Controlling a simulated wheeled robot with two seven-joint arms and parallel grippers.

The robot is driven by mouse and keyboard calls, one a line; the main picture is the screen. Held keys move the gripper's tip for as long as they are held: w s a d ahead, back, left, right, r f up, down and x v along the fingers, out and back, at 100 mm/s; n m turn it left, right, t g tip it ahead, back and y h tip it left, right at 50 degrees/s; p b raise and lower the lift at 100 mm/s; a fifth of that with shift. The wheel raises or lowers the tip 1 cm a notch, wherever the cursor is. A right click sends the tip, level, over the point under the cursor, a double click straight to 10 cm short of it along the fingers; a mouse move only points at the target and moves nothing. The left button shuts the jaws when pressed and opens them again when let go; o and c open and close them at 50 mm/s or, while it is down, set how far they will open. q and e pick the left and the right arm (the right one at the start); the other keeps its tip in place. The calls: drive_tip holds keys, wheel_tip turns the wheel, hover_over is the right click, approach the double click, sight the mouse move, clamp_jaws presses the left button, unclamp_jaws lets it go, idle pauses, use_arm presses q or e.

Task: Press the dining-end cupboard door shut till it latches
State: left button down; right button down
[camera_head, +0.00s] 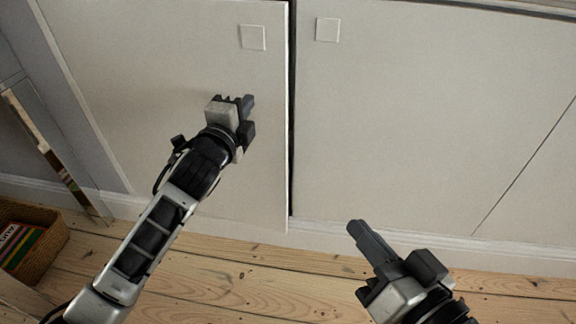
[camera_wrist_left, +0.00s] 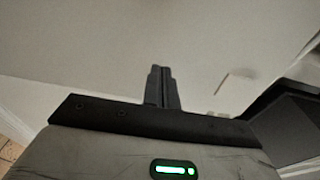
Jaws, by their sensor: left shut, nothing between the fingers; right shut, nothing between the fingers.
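A pale flat cupboard door (camera_head: 180,70) with a small square pull stands at the left, slightly proud of its neighbour. A dark gap runs down its right edge, and its lower edge overlaps the skirting, so it looks a little open. My left gripper (camera_head: 248,103) is shut and empty in front of this door, below the pull and near its free edge. In the left wrist view its fingers (camera_wrist_left: 160,82) point at the pale panel (camera_wrist_left: 130,40); I cannot tell whether they touch. My right gripper (camera_head: 356,228) is shut and empty, low in front of the right door.
The neighbouring right door (camera_head: 420,110) with its own square pull (camera_head: 327,30) sits flat. A wicker basket (camera_head: 42,245) with books stands on the floorboards at the far left. The wooden floor (camera_head: 240,275) between my arms is clear.

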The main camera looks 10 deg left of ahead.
use_arm(q)
drive_tip(key=shift+w+d, duration=0.25)
drive_tip(key=shift+w, duration=1)
idle(0.3)
drive_tip(key=shift+w+d, duration=0.2)
drive_tip(key=shift+w, duration=1.05)
drive_tip(key=shift+w+d, duration=0.2)
drive_tip(key=shift+w, duration=1)
drive_tip(key=shift+s, duration=0.2)
drive_tip(key=p, duration=0.5)
approach(258, 89)
drive_tip(key=shift+w+a+f, duration=0.25)
drive_tip(key=shift+a+f, duration=0.3)
drive_tip(key=shift+f, duration=0.3)
drive_tip(key=shift+r, duration=0.1)
